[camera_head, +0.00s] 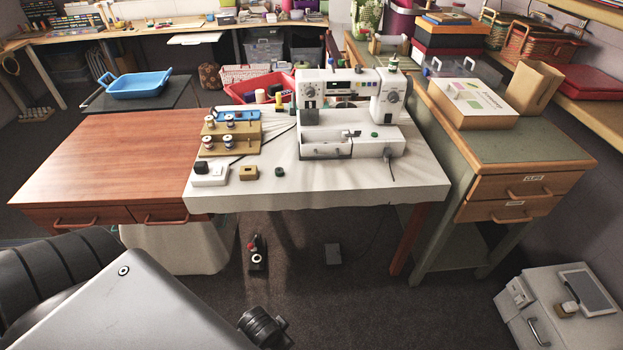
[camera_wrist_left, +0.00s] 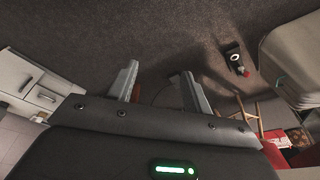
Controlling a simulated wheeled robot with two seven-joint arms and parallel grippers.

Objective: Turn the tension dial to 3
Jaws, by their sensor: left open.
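The white sewing machine (camera_head: 345,110) stands upright on the white-topped table (camera_head: 420,180). A round grey dial (camera_head: 393,97) is on the front of its right column, and a smaller dial (camera_head: 309,88) is on its left head. I cannot tell which is the tension dial, and the numbers are too small to read. My left gripper (camera_wrist_left: 160,80) is open and empty in the left wrist view, with its two fingers apart above the dark floor, away from the machine. Neither gripper is clearly seen in the head view. My right gripper is not in view.
Blue and wooden thread racks (camera_head: 230,135), a white block (camera_head: 210,175) and a small wooden box (camera_head: 249,173) stand left of the machine. A brown table (camera_head: 100,160) adjoins on the left, a green-topped cabinet (camera_head: 500,140) on the right. The floor in front holds a black-and-red object (camera_head: 257,258).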

